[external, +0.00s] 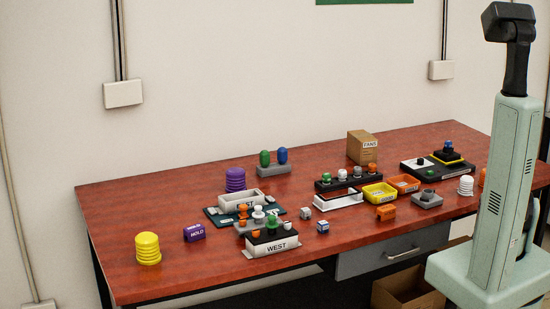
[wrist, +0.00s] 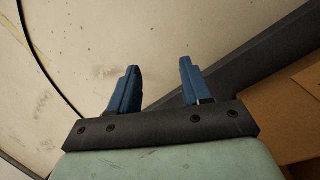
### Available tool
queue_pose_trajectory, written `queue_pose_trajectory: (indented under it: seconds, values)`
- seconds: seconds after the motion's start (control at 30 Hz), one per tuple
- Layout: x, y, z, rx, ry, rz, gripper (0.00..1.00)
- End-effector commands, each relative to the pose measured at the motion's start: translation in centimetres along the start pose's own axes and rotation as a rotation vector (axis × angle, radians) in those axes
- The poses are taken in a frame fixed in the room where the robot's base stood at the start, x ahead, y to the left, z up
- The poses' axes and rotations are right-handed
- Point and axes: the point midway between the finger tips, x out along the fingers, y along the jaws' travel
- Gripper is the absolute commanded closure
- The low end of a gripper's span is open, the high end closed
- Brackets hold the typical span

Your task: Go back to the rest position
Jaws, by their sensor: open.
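My gripper (wrist: 160,82) shows in the wrist view with its two blue fingers spread apart and nothing between them. It points at a pale, speckled surface. In the external view my arm stands upright at the right edge of the picture, beside the table, and my gripper cannot be made out there. No part of my arm is seen over the objects on the table.
The red-brown table (external: 330,240) bears a yellow ringed stack (external: 147,249), a purple HOLD block (external: 194,233), a white WEST tray (external: 272,247), yellow (external: 379,194) and orange (external: 404,184) bins and a FANS box (external: 361,147). A cardboard box (external: 405,291) stands below the drawer.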

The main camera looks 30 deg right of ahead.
Motion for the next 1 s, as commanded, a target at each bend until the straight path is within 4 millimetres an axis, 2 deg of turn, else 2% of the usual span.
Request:
queue_pose_trajectory:
  seconds: [0.03,0.1,0.3,0.4,0.7,1.0]
  values:
    - [-0.2,-2.0,2.1,-0.023,-0.022,-0.013,0.52]
    - [-0.3,-4.2,4.2,-0.049,-0.051,-0.029,0.52]
    - [-1.0,-9.3,10.0,-0.135,-0.125,-0.056,0.52]
    - [-1.6,-11.1,12.4,-0.183,-0.155,-0.058,0.52]
    - [-3.5,-14.8,18.3,-0.332,-0.222,-0.044,0.52]
    - [-5.6,-17.1,24.8,-0.500,-0.292,-0.009,0.52]
